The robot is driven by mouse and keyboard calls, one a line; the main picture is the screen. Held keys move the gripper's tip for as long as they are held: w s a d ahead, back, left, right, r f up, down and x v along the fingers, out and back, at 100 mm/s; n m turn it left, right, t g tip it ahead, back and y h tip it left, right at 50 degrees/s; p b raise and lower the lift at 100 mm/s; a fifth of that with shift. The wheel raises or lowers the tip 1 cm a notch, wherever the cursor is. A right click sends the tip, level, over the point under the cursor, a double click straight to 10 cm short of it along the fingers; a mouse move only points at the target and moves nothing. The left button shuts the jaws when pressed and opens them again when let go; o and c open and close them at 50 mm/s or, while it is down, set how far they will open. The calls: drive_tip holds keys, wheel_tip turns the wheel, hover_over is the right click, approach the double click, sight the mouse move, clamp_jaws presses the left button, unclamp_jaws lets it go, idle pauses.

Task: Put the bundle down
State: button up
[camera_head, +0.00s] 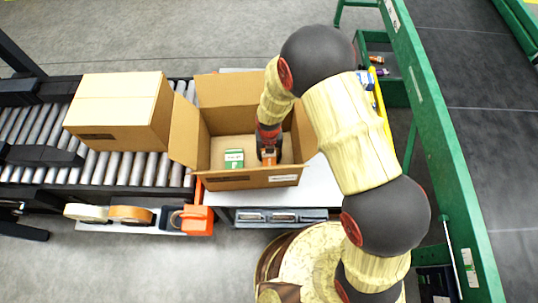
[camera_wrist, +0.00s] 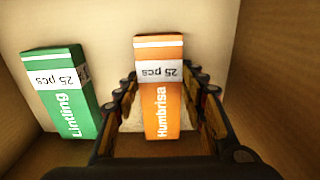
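An orange bundle marked Humbrisa (camera_wrist: 160,95), with a pale band reading 25 pcs, is inside the open cardboard box (camera_head: 240,181). My gripper (camera_wrist: 170,90) reaches down into the right part of this box; it also shows in the head view (camera_head: 268,153). Its fingers stand on either side of the orange bundle, with gaps showing beside it, so it looks open around the bundle.
A closed carton (camera_head: 118,108) stands on the roller conveyor (camera_head: 115,170) at left. Tape rolls (camera_head: 131,214) and an orange tape dispenser (camera_head: 197,220) lie in front. A green frame (camera_head: 440,150) runs along the right. The box walls stand close around my gripper.

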drive_tip(key=o, duration=0.5)
drive_tip(key=shift+c, duration=0.2)
wheel_tip(320, 180, up, 12)
drive_tip(key=p, duration=0.4)
wheel_tip(320, 180, up, 13)
drive_tip(key=m+t, duration=0.1)
drive_tip(key=m, duration=0.7)
hover_over(269, 157)
drive_tip(key=w+d, duration=0.2)
drive_tip(key=d, duration=0.3)
drive_tip(key=s+d+r+m+t, duration=0.25)
drive_tip(key=d+r+m, duration=0.45)
drive_tip(key=r+m, duration=0.4)
drive_tip(key=s+d+r+m+t, duration=0.1)
drive_tip(key=s+d+r+m, duration=0.4)
drive_tip(key=s+r+m, duration=0.2)
drive_tip(key=s+d+r+m+t, duration=0.1)
drive_tip(key=s+d+r+m, duration=0.4)
drive_tip(key=s+m, duration=0.3)
drive_tip(key=r+m, duration=0.1)
drive_tip(key=m, duration=0.2)
drive_tip(key=shift+s+r+m, duration=0.3)
drive_tip(key=shift+s+r, duration=0.1)
drive_tip(key=shift+d, duration=0.1)
